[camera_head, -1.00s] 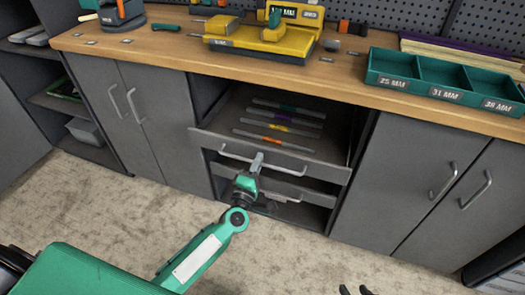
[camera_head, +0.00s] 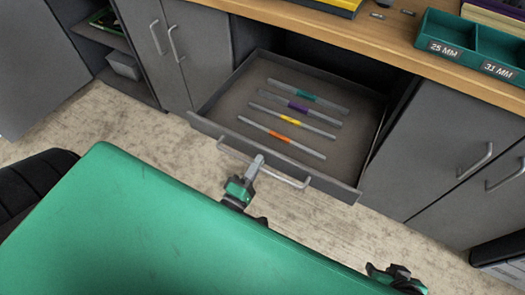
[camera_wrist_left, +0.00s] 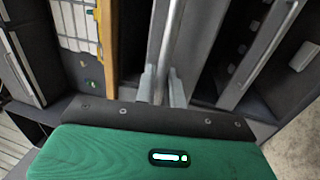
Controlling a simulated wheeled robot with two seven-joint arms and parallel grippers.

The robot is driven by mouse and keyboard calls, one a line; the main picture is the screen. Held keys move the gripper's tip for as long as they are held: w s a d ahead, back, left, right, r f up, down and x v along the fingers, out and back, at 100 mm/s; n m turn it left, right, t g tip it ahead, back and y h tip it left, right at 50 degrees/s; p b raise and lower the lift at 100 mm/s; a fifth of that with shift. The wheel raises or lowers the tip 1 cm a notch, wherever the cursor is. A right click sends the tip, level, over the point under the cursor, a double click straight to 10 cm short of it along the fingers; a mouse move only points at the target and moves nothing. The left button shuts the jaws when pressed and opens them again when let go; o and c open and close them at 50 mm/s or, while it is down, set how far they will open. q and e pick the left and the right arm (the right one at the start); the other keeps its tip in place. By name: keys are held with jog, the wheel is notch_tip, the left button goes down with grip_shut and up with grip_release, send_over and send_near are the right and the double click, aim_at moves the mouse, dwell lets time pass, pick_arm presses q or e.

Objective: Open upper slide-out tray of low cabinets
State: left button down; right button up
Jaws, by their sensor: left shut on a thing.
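The upper slide-out tray (camera_head: 225,108) is a dark grey drawer. It is pulled well out of the low cabinet and holds several grey rods with coloured bands. Its front carries a long metal bar handle (camera_head: 292,180). My left gripper (camera_head: 257,162) is shut on that handle, left of its middle. In the left wrist view the handle bar (camera_wrist_left: 171,45) runs between the two fingers of my left gripper (camera_wrist_left: 162,88). My right gripper (camera_head: 398,277) shows only in part at the bottom right, away from the tray; its fingers are unclear.
The wooden worktop (camera_head: 330,33) runs above the cabinet, with a green divided bin (camera_head: 470,45) at the right. Closed cabinet doors with bar handles flank the tray on both sides. Carpet floor is free at the left and below the tray.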

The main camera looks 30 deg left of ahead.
pick_arm(q)
jog(key=shift+s, duration=0.3)
jog(key=c, duration=1.6)
grip_release()
jog(key=s+f, duration=0.1)
jog(key=s, duration=0.3)
jog(key=s+f, duration=0.1)
jog(key=s, duration=0.8)
jog(key=shift+s+a+f, duration=0.25)
jog(key=shift+f, duration=0.15)
pick_arm(e)
jog(key=shift+w+a+f, duration=0.1)
jog(key=shift+w+a, duration=0.2)
jog(key=shift+a, duration=0.2)
jog(key=shift+d, duration=0.15)
